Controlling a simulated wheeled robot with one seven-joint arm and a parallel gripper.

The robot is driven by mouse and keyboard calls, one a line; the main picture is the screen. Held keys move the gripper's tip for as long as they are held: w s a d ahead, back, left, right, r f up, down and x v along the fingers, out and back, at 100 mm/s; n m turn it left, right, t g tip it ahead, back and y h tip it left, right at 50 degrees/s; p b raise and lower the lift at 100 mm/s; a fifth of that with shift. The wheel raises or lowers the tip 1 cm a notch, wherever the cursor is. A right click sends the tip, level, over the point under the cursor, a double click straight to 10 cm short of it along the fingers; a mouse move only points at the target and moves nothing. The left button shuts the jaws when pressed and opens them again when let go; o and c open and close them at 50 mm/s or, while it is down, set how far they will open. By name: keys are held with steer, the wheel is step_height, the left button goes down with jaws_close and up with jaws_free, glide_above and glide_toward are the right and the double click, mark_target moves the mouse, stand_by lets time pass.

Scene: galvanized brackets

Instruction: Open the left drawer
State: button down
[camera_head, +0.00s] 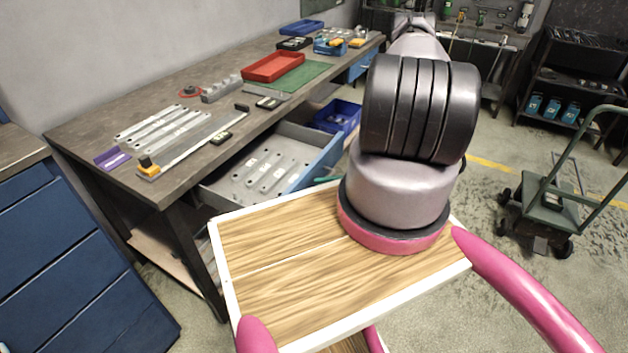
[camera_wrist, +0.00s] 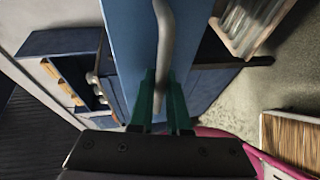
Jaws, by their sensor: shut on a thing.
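The left drawer (camera_head: 318,166) under the workbench stands pulled out, with a blue front and several grey brackets (camera_head: 265,172) lying inside. Its blue front also fills the upper middle of the wrist view (camera_wrist: 132,40). A grey bar handle (camera_wrist: 164,35) runs along that front. My gripper (camera_wrist: 164,88) has green fingers, one on each side of the handle, and is shut on it. In the head view my arm hides the handle and nearly all of my gripper; only a bit of green shows beside the drawer front.
The workbench (camera_head: 75,130) carries metal bars, a red tray (camera_head: 273,66) and a green mat (camera_head: 308,76). A blue bin (camera_head: 338,115) sits beyond the open drawer. A blue cabinet (camera_head: 75,265) stands at left, a green cart (camera_head: 560,205) at right. Floor between bench and cart is free.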

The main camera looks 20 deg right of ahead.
steer(key=shift+s+d, duration=0.15)
steer(key=shift+s, duration=0.05)
steer(key=c, duration=0.9)
jaws_free()
steer(key=shift+d, duration=0.1)
steer(key=v, duration=1)
steer(key=shift+s+d+r, duration=0.1)
steer(key=shift+s+d, duration=0.1)
steer(key=shift+d, duration=0.1)
